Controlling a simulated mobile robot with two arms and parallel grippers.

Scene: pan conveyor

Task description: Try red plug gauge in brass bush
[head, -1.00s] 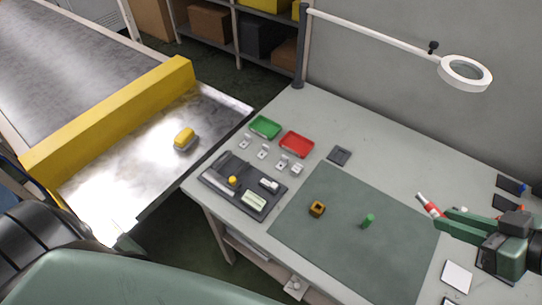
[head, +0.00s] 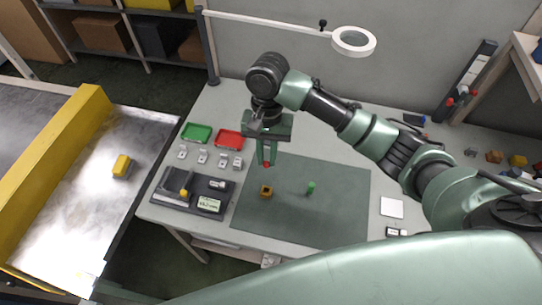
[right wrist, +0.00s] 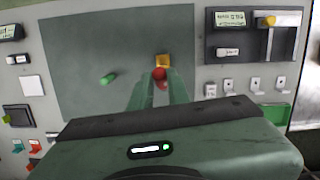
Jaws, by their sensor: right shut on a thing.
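The brass bush (head: 266,191) sits on the dark green mat, near its left side. My right gripper (head: 267,160) points down above and a little behind the bush, shut on the red plug gauge (head: 267,165), of which only the red end shows below the fingers. In the right wrist view the red plug gauge (right wrist: 160,75) appears at the fingertips, just in front of the brass bush (right wrist: 162,60) and partly overlapping it in the picture. The gauge seems to be above the bush; I cannot tell the gap. My left gripper is not in view.
A green tray (head: 197,132), a red tray (head: 229,139) and a dark gauge holder (head: 165,198) lie to the left. A magnifier lamp (head: 354,41) hangs at the back.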

